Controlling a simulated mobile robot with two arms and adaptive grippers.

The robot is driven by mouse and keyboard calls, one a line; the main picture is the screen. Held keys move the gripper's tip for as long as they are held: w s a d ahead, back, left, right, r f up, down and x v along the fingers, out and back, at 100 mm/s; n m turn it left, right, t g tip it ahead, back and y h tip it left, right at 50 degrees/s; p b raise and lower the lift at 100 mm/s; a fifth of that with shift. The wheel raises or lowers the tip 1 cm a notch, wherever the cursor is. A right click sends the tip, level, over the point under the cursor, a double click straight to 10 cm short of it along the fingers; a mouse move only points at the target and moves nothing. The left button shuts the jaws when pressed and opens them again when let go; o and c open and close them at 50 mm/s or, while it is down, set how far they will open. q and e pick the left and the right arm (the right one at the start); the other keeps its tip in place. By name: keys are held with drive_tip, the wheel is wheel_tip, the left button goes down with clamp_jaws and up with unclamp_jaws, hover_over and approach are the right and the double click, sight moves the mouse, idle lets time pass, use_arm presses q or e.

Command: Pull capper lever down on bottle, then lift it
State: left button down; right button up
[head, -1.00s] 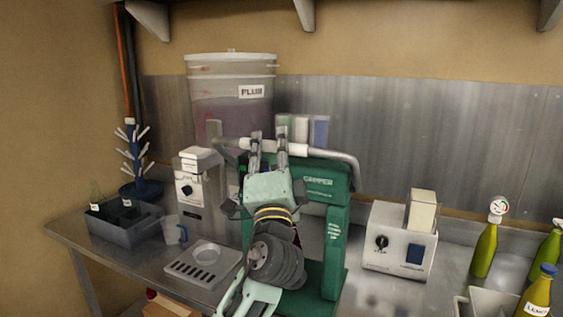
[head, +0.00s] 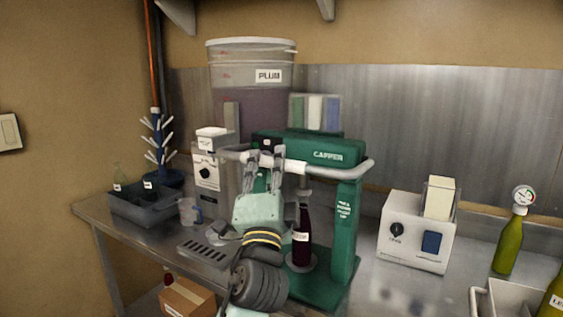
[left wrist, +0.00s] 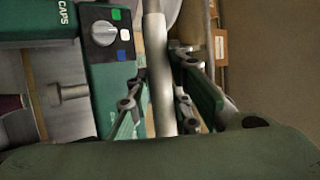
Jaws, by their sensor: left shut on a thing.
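The green capper (head: 345,225) stands on the steel counter. A dark bottle (head: 303,240) with a white label stands upright on its round plate, its neck just under the grey capping head; I cannot tell whether they touch. The lever (head: 320,167) is a grey bar with a white grip, now across the capper's front, just below its name label. My left gripper (head: 264,158) is shut on the lever's grip, left of the bottle. In the left wrist view the lever (left wrist: 158,75) runs between the two fingers (left wrist: 160,85). My right gripper is not in view.
Behind stands a plum bucket (head: 250,110). A grey bin (head: 140,207), a jug (head: 188,211) and a white machine (head: 208,175) are left. A white switch box (head: 415,235) and a green bottle (head: 510,240) are right. Bare counter lies between capper and box.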

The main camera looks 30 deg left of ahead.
use_arm(q)
drive_tip(key=shift+w+f, duration=0.2)
drive_tip(key=shift+f, duration=0.45)
drive_tip(key=shift+d, duration=0.1)
drive_tip(key=c, duration=1.9)
unclamp_jaws()
drive_tip(key=shift+f, duration=0.1)
drive_tip(key=o, duration=0.3)
drive_tip(key=shift+w, duration=0.15)
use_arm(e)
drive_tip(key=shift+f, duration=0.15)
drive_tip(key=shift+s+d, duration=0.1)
use_arm(q)
drive_tip(key=v, duration=1.2)
drive_tip(key=shift+s+r, duration=0.25)
drive_tip(key=shift+r, duration=0.1)
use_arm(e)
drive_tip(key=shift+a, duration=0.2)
use_arm(q)
drive_tip(key=shift+c, duration=0.3)
